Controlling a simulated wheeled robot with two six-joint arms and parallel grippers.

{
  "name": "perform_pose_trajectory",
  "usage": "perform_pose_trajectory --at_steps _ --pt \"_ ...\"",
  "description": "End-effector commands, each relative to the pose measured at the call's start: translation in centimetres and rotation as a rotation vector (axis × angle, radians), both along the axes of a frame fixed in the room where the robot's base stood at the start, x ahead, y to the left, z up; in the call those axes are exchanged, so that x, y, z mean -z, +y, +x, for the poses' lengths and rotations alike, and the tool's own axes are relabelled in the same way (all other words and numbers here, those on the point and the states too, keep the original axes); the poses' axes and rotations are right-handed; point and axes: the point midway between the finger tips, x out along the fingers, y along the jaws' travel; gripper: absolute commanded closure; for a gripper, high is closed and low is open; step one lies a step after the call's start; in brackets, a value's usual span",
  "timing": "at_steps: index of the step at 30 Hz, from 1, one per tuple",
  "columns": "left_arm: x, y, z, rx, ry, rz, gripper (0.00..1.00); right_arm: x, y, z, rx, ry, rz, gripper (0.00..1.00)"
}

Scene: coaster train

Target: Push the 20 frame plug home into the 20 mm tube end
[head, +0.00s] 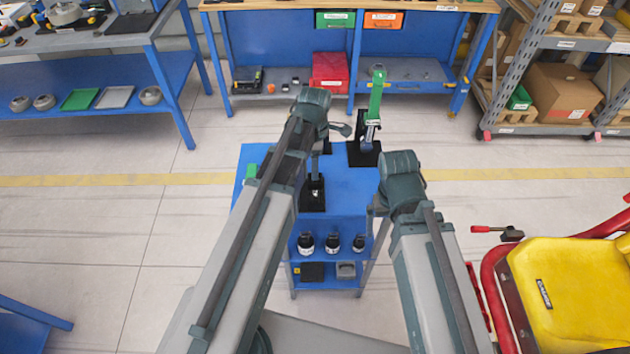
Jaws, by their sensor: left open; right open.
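I cannot make out the 20 frame plug or the 20 mm tube end for certain at this size. A black fixture (313,198) with a small pale part in it stands on the blue cart top (338,183), beside my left forearm. A green upright device (376,95) with a grey lower part stands on a black plate (364,158) at the cart's back right. My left gripper (341,129) is above the back of the cart, open, left of the green device. My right gripper (377,207) is at the cart's right edge, mostly hidden by its wrist, and appears open.
Several dark bottles (332,242) stand on the cart's shelf. A green block (250,172) is at its left edge. A blue workbench (290,60) is behind, shelving (555,70) at the right back. A yellow seat (572,290) with red frame stands at right.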

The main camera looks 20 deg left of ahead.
Motion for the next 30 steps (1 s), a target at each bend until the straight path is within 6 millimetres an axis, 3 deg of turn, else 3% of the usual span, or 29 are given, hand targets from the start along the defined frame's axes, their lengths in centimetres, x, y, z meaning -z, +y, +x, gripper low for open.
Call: perform_pose_trajectory --at_steps 1,7,17,27,30 --pt "1.3 0.0 0.2 0.0 0.0 0.0 0.34 1.3 0.0 0.0 0.0 0.0 0.0 0.0" --pt "3.5 0.0 0.4 0.0 0.0 0.0 0.34 3.6 0.0 0.0 0.0 0.0 0.0 0.0" --pt "3.6 0.0 0.4 0.0 0.0 0.0 0.36 3.6 0.0 0.0 0.0 0.0 0.0 0.0" --pt "3.6 0.0 0.4 0.0 0.0 0.0 0.97 3.6 0.0 0.0 0.0 0.0 0.0 0.0" --pt "3.6 0.0 0.4 0.0 0.0 0.0 1.0 3.6 0.0 0.0 0.0 0.0 0.0 0.0"
